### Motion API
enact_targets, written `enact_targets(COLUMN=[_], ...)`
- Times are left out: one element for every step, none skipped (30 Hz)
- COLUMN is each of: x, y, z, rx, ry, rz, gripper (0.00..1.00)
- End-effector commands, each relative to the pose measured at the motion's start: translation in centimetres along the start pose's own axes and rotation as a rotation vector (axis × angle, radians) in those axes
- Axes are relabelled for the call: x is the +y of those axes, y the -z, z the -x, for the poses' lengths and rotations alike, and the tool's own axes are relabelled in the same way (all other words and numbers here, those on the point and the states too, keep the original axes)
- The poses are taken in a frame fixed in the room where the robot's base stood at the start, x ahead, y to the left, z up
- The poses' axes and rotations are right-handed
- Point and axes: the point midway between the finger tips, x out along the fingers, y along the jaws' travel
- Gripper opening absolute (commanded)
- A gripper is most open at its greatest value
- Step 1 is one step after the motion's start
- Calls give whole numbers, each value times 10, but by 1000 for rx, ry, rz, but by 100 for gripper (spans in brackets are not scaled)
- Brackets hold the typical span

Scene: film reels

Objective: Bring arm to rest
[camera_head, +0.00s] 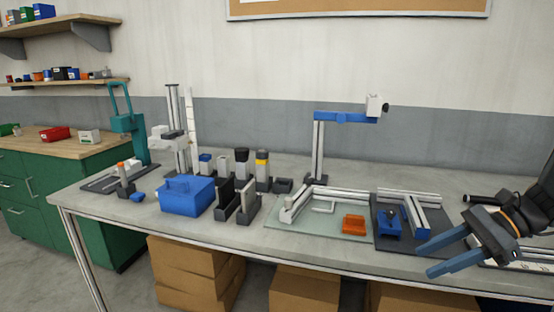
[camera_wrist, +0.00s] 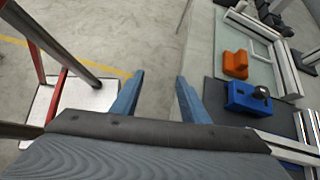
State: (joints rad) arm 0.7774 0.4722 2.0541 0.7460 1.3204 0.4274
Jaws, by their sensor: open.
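My gripper (camera_head: 430,258) shows at the right of the head view, with two blue fingers spread apart and nothing between them. It is above the front right part of the grey workbench (camera_head: 330,256), near the dark mat with the blue block. In the wrist view, my gripper (camera_wrist: 158,95) is open and empty, with bare floor showing between its fingers. The rest of the arm runs out of the head view at the right edge.
An orange block (camera_head: 354,225) and a blue block (camera_head: 388,226) lie on mats left of my gripper; both show in the wrist view. A blue box (camera_head: 187,197) and several canisters stand further left. Cardboard boxes (camera_head: 190,270) are under the bench.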

Motion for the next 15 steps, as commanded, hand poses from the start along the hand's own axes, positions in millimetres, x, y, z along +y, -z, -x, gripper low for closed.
enact_targets(x=[6, 9, 16, 20, 26, 34, 41, 48, 56, 62, 68, 75, 80, 85, 90], y=[-7, -9, -13, -16, -18, -22, -25, -27, -30, -32, -33, -36, -37, -39, -41], z=[-12, -19, -29, -36, -44, -54, -62, -70, -78, -84, -89, -96, -100, -105, -110], rx=[33, 56, 89, 116, 145, 187, 221, 254, 298, 330, 360, 397, 424, 449, 481], ry=[-40, -65, -103, -133, -166, -214, -252, -292, -343, -380, -417, -465, -501, -535, -577], rz=[43, 73, 118, 156, 200, 267, 323, 383, 466, 531, 597, 687, 757, 828, 923], gripper=[41, 41, 41, 41, 41, 41, 41, 41, 41, 41, 41, 41, 41, 41, 41])
